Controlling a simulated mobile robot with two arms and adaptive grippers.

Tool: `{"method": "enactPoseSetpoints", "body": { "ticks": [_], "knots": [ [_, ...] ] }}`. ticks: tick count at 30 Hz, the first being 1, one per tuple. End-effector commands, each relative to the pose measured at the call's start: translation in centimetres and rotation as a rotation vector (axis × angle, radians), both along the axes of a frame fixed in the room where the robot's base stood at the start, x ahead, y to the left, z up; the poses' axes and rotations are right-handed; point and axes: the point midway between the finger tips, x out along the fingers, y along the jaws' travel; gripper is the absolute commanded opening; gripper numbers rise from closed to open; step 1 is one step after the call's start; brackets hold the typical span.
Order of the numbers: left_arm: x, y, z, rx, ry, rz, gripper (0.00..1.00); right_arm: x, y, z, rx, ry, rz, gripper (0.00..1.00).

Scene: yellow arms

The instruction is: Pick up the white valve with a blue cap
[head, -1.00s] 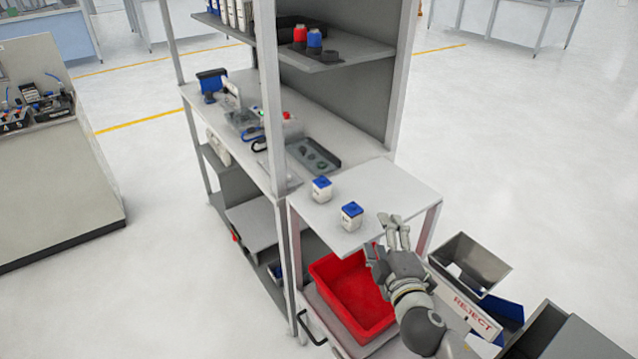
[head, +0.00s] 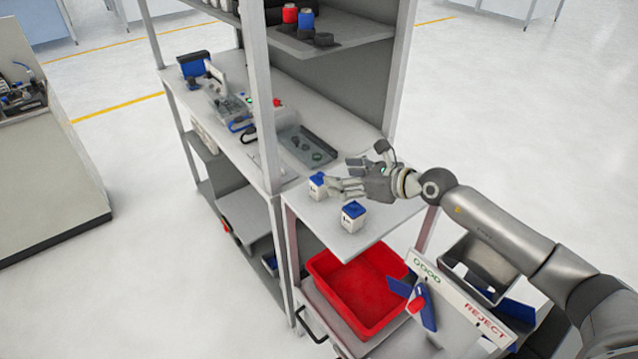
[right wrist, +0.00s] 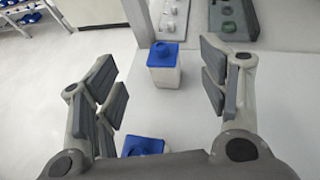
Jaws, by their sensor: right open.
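Two white valves with blue caps stand upright on the light grey side table. The far valve (head: 317,188) is just off my right gripper's fingertips, and the near valve (head: 352,218) stands closer to the table's front edge. My right gripper (head: 343,174) is open and empty, reaching in low over the table from the right. In the right wrist view the far valve (right wrist: 163,72) shows between the spread fingers, beyond the palm. The near valve's blue cap (right wrist: 143,147) shows at the bottom, its body partly hidden. My left gripper is out of view.
A red bin (head: 350,305) sits below the table. A sorting chute with a REJECT sign (head: 486,319) stands to the right. A grey tray with small parts (head: 308,147) lies behind, and a shelf post (head: 262,105) rises left of the table.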

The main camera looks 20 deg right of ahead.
Motion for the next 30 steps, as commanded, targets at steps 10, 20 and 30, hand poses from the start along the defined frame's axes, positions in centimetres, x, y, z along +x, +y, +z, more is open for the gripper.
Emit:
{"method": "enactPoseSetpoints", "body": {
  "ticks": [10, 20, 30],
  "knots": [
    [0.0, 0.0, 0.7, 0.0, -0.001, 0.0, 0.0, 2.4, 1.7, -1.1, 0.004, -0.001, 0.0, 0.68],
    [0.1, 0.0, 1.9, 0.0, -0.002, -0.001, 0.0, 5.0, 3.4, -2.5, 0.008, -0.001, -0.001, 0.68],
    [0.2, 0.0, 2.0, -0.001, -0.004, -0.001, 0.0, 6.2, 4.2, -3.3, 0.004, -0.001, 0.0, 0.68]
  ]
}}
